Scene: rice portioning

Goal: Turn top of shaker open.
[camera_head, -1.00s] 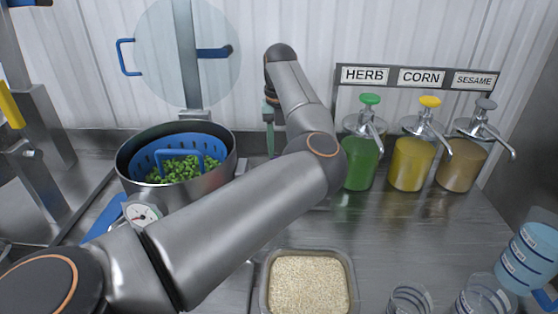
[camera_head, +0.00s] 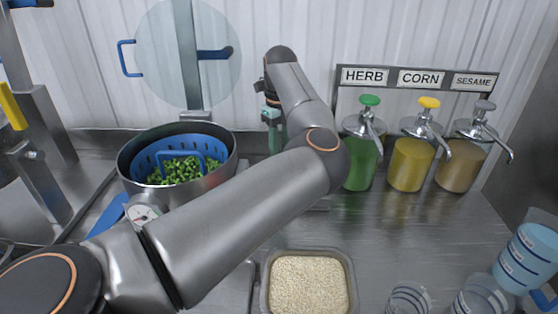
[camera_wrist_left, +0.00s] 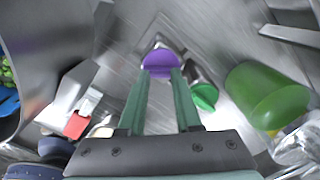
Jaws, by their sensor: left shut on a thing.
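In the left wrist view, the purple top of a shaker (camera_wrist_left: 161,63) sits between the tips of the teal fingers. My left gripper (camera_wrist_left: 160,73) is shut on this purple top. The shaker's body is mostly hidden beneath it. In the head view, the fingers of my left gripper (camera_head: 275,138) point down behind my arm, at the back of the counter, and the shaker cannot be made out there. My right gripper is not in view.
A pot (camera_head: 211,182) with a blue basket of green pieces stands at left. Pump bottles of herb (camera_head: 358,172), corn (camera_head: 408,168) and sesame (camera_head: 460,165) stand at right. A green-topped container (camera_wrist_left: 204,95) and a red-and-white item (camera_wrist_left: 76,125) are near the fingers. A rice tray (camera_head: 350,262) sits in front.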

